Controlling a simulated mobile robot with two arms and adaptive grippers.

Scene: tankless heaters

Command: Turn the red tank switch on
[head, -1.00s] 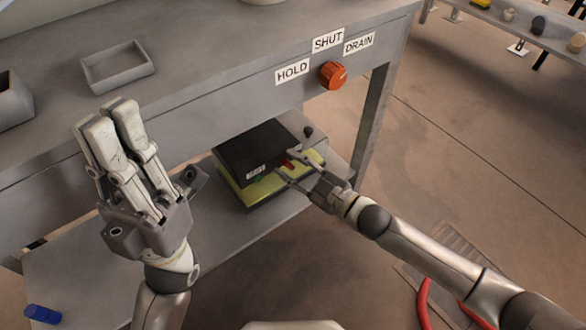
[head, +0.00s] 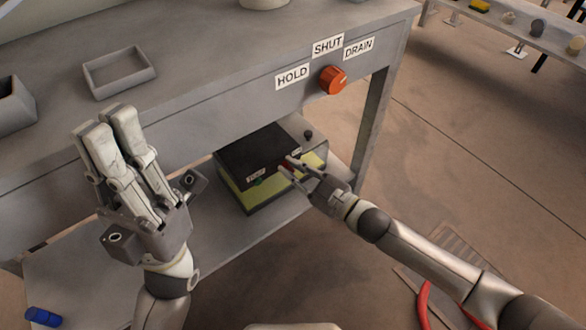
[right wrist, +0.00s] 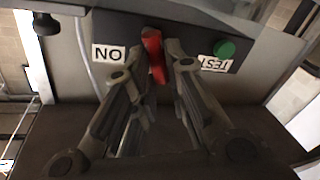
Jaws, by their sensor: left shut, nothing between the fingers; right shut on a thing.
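The red switch (right wrist: 154,54) stands on the dark face of a box in the right wrist view, beside an upside-down ON label (right wrist: 109,54). In the head view the switch (head: 287,163) is small and partly covered by my right gripper (head: 287,169). That gripper (right wrist: 161,69) is shut on the switch, one finger on each side. The box, or tank (head: 250,148), is black on top with yellow-green sides and sits on the lower shelf. My left gripper (head: 108,119) is shut and empty, raised in front of the bench at left.
A green button (right wrist: 224,49) with a TEST label is close to the right fingers. An orange knob (head: 333,80) with HOLD, SHUT and DRAIN labels is on the bench front above. A grey tray (head: 119,72) lies on the bench. A blue cylinder (head: 43,317) is at lower left.

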